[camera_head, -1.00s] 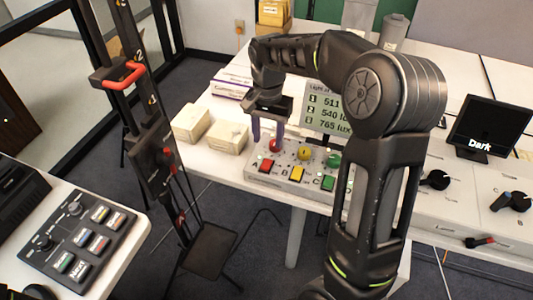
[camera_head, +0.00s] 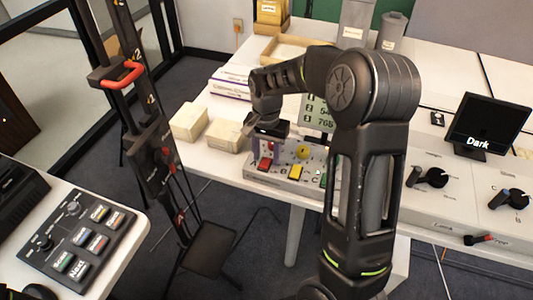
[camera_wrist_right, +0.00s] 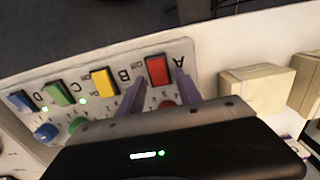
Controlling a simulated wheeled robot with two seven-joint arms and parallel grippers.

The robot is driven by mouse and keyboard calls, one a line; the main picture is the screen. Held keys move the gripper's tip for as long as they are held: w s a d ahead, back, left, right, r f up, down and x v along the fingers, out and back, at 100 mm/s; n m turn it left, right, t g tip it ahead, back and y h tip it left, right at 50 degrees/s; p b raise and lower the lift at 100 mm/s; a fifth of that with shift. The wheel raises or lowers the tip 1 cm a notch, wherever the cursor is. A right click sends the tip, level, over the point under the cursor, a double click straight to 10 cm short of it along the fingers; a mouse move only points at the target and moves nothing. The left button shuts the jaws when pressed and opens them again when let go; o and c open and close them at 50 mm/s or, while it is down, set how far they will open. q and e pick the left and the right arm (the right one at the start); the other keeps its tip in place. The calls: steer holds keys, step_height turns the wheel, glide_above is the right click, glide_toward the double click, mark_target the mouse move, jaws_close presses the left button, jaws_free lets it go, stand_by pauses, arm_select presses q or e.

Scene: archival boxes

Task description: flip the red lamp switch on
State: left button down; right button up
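The red lamp switch A (camera_head: 264,164) is a red rocker at the left end of a grey control panel (camera_head: 291,172). In the right wrist view the red switch (camera_wrist_right: 157,70) lies just beyond my right gripper's fingertips. My right gripper (camera_head: 268,148) is over the panel's left end. In the wrist view the two purplish fingers of my right gripper (camera_wrist_right: 160,88) are apart, with a round red knob (camera_wrist_right: 167,104) showing between them. Whether the fingers touch anything cannot be told. My left gripper is not in view.
Yellow (camera_head: 295,172) and green (camera_wrist_right: 58,92) switches sit beside the red one, with a yellow knob (camera_head: 302,151) behind. Cream boxes (camera_head: 226,135) stand left of the panel. A lux display (camera_head: 313,110) is partly hidden by my arm. A screen (camera_head: 488,124) reads "Dark".

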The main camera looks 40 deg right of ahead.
jaws_close()
stand_by(0.3)
steer(key=shift+d+r+y+p, duration=0.15)
steer(key=shift+y+p, duration=0.15)
steer(key=shift+p, duration=0.45)
steer(key=shift+w+f+g+y+p, duration=0.15)
steer(key=shift+f+g+y+p, duration=0.05)
steer(key=shift+g+y+p, duration=0.25)
steer(key=shift+o, duration=0.7)
jaws_free()
